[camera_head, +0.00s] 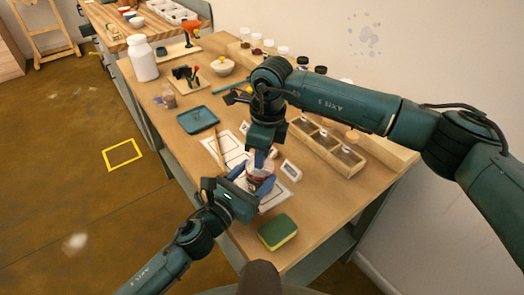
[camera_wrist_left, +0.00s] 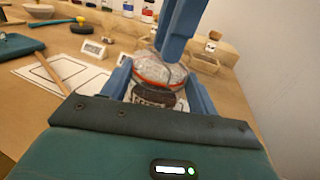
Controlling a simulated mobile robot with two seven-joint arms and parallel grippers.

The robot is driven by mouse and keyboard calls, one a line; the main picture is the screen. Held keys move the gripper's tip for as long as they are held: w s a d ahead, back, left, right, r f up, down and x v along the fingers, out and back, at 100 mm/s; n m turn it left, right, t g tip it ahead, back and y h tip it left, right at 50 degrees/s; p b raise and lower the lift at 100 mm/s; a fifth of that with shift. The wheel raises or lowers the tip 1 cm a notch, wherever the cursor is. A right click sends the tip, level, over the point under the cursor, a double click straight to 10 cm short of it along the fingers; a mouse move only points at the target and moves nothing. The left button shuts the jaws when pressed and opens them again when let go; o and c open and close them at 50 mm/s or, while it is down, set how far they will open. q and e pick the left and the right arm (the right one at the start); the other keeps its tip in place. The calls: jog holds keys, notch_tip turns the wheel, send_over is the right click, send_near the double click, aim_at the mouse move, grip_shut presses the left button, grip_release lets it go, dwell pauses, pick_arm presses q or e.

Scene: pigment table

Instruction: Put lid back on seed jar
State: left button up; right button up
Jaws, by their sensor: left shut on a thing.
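The seed jar (camera_head: 262,184) stands on the white mat near the table's front. In the left wrist view the jar (camera_wrist_left: 153,97) has a dark label. A clear, rounded lid (camera_wrist_left: 160,68) with an orange-red ring sits at its mouth, looking slightly tilted; whether it is fully seated I cannot tell. My left gripper (camera_head: 257,185) is shut on the jar, with one blue finger on each side. My right gripper (camera_head: 262,158) points down from above, its blue fingers at the lid (camera_head: 261,168). The fingers overlap there, so their grip is unclear.
A green and yellow sponge (camera_head: 278,232) lies close to the front right. A wooden divided box (camera_head: 327,143) stands behind to the right. A blue tray (camera_head: 197,120), a wooden stick (camera_head: 219,148) and small cards (camera_head: 291,171) lie around the mat (camera_head: 232,150).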

pick_arm(q)
jog(key=shift+f, duration=0.15)
pick_arm(e)
jog(key=shift+f, duration=0.15)
jog(key=shift+d+r, duration=0.2)
jog(key=shift+r, duration=1.85)
pick_arm(q)
jog(key=o, duration=1.5)
pick_arm(e)
notch_tip(320, 180, down, 3)
jog(key=b, duration=0.3)
pick_arm(q)
jog(key=shift+v, duration=6.6)
pick_arm(e)
jog(key=shift+f, duration=0.25)
jog(key=shift+f+b, duration=0.35)
jog(key=shift+b, duration=0.1)
pick_arm(q)
jog(key=shift+f, duration=0.25)
pick_arm(e)
jog(key=shift+r, duration=0.1)
